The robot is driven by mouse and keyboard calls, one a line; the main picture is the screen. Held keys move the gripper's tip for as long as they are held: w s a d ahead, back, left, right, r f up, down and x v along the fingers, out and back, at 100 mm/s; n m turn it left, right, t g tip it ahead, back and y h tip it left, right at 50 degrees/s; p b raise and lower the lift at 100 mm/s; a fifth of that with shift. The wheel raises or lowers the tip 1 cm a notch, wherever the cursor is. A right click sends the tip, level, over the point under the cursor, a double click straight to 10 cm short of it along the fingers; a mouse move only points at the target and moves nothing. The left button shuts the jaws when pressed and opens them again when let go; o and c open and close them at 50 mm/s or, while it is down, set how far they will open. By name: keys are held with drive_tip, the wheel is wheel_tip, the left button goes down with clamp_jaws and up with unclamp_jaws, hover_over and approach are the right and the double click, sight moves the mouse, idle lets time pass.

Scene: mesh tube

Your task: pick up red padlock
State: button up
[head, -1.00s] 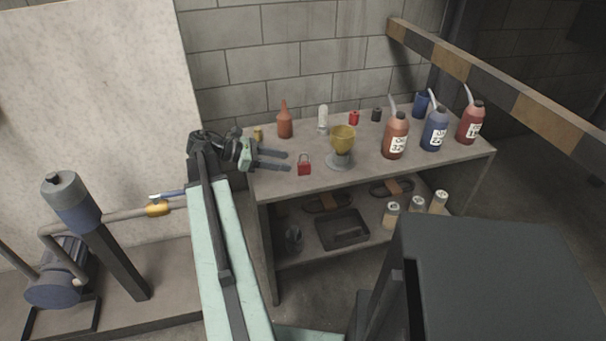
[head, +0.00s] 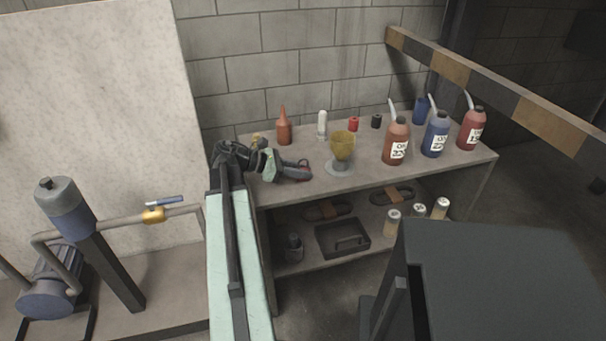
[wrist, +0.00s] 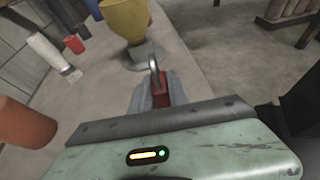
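The red padlock (wrist: 161,92) sits between the two grey fingers of my gripper (wrist: 158,98) in the wrist view, with its metal shackle pointing up. The fingers are close against both sides of its body. In the head view my gripper (head: 298,171) is low over the near left part of the table top, and its fingers hide most of the padlock. Only red edges of the padlock (head: 307,164) show around the fingertips. I cannot see any clear gap between the padlock and the table.
A yellow cup-like funnel on a grey base (head: 342,147) stands just right of my gripper. Behind are an orange-red bottle (head: 284,131), a white tube (head: 322,126) and a small red can (head: 353,125). Several spouted bottles stand at the right.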

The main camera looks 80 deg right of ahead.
clamp_jaws()
wheel_tip(320, 180, up, 10)
drive_tip(key=p, duration=1)
drive_tip(key=shift+r, duration=0.15)
